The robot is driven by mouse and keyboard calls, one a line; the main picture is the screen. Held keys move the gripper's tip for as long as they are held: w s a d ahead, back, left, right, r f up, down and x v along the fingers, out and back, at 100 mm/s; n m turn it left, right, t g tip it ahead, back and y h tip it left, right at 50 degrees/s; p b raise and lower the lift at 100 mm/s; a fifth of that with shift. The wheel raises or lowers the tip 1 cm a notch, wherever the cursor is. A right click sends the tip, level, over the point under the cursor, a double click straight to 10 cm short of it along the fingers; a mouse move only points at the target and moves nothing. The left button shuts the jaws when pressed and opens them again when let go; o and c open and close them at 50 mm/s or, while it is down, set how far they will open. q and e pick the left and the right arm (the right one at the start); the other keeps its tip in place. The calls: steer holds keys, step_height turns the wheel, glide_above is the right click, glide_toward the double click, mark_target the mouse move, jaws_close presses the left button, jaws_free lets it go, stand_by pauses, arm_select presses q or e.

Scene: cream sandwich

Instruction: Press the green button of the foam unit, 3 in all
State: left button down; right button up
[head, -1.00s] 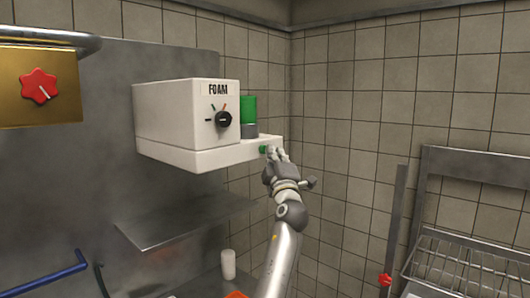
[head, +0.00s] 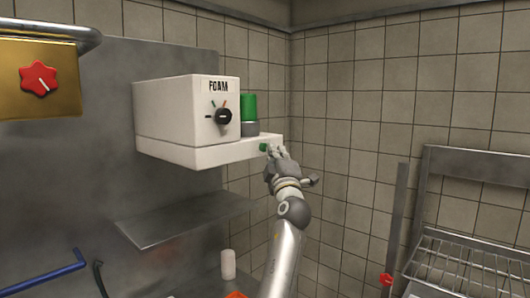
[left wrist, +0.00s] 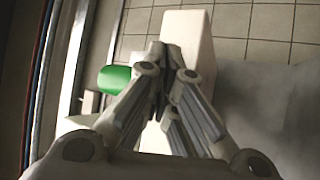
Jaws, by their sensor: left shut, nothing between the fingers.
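The foam unit (head: 165,110) is a white wall box labelled FOAM, with a black dial (head: 223,116) on its front. Its green button (head: 263,147) is on the front face of the lower ledge, at the right end. My left gripper (head: 277,152) is shut and empty, its fingertips just right of the button. Whether they touch it I cannot tell. In the left wrist view the closed fingers (left wrist: 165,70) point toward the white ledge (left wrist: 190,28), and the button is hidden. My right gripper is not in view.
A green cylinder (head: 249,106) stands on the ledge beside the box; it also shows in the left wrist view (left wrist: 114,79). A metal shelf (head: 185,220) is below. A white cup (head: 228,265) stands lower down. A wire rack (head: 465,268) is at right.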

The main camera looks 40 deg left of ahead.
arm_select(q)
steer(key=shift+d, duration=0.4)
steer(key=d+b, duration=0.4)
steer(key=d, duration=0.1)
steer(key=shift+s, duration=0.2)
stand_by(0.7)
